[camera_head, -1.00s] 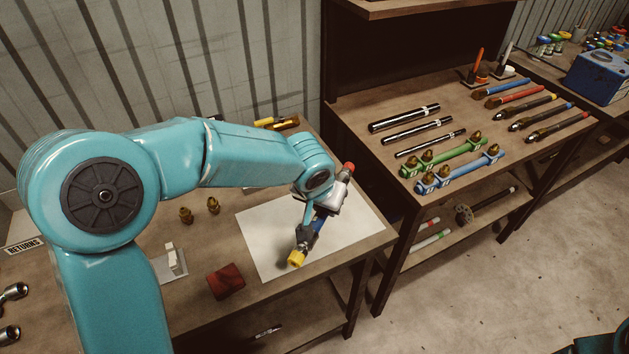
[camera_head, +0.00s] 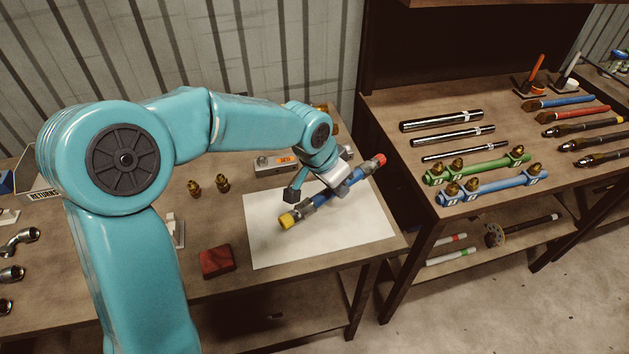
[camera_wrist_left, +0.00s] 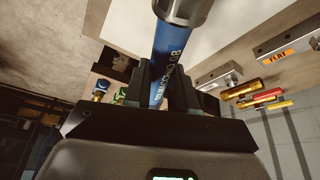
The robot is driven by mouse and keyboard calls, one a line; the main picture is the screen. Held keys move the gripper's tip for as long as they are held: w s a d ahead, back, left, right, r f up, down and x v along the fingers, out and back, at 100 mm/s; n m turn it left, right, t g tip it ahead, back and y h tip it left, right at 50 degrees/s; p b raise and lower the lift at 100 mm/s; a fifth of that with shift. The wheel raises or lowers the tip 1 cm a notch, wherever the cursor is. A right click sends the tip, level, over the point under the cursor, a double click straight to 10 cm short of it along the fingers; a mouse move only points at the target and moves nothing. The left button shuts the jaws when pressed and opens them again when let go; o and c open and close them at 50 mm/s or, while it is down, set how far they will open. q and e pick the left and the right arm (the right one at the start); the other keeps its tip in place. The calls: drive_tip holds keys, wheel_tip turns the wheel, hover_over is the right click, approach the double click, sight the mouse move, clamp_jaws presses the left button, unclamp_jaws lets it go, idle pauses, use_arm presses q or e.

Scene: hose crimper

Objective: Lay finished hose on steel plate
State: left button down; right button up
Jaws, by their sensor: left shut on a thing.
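The finished hose (camera_head: 358,174) is blue with metal end fittings, a yellow cap at its near left end and a red cap at its far right end. My left gripper (camera_head: 331,190) is shut on its middle. The hose lies slantwise over the pale steel plate (camera_head: 285,248); I cannot tell whether it touches the plate. In the left wrist view, the hose (camera_wrist_left: 171,50) runs up from between the fingers (camera_wrist_left: 168,88), with its metal fitting at the top edge. My right gripper is not in view.
A dark red block (camera_head: 216,262) lies left of the plate, with two brass fittings (camera_head: 222,184) behind it. A grey bar with an orange label (camera_head: 272,164) stands behind the plate.

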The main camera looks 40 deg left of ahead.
use_arm(q)
drive_tip(key=a+m+b, duration=0.1)
drive_tip(key=a+m+h+b, duration=0.1)
drive_tip(key=a+m, duration=0.1)
drive_tip(key=a+m+b, duration=0.1)
drive_tip(key=a+m, duration=0.1)
drive_tip(key=shift+s+a+g+h, duration=0.15)
drive_tip(key=shift+s+g+h, duration=0.15)
drive_tip(key=shift+s+h, duration=0.1)
drive_tip(key=shift+w, duration=0.1)
drive_tip(key=b, duration=0.9)
approach(319, 214)
drive_tip(key=x, duration=0.5)
drive_tip(key=shift+w, duration=0.3)
drive_tip(key=shift+f+b, duration=0.3)
drive_tip(key=shift+f, duration=0.3)
drive_tip(key=c, duration=0.8)
unclamp_jaws()
drive_tip(key=shift+c, duration=0.2)
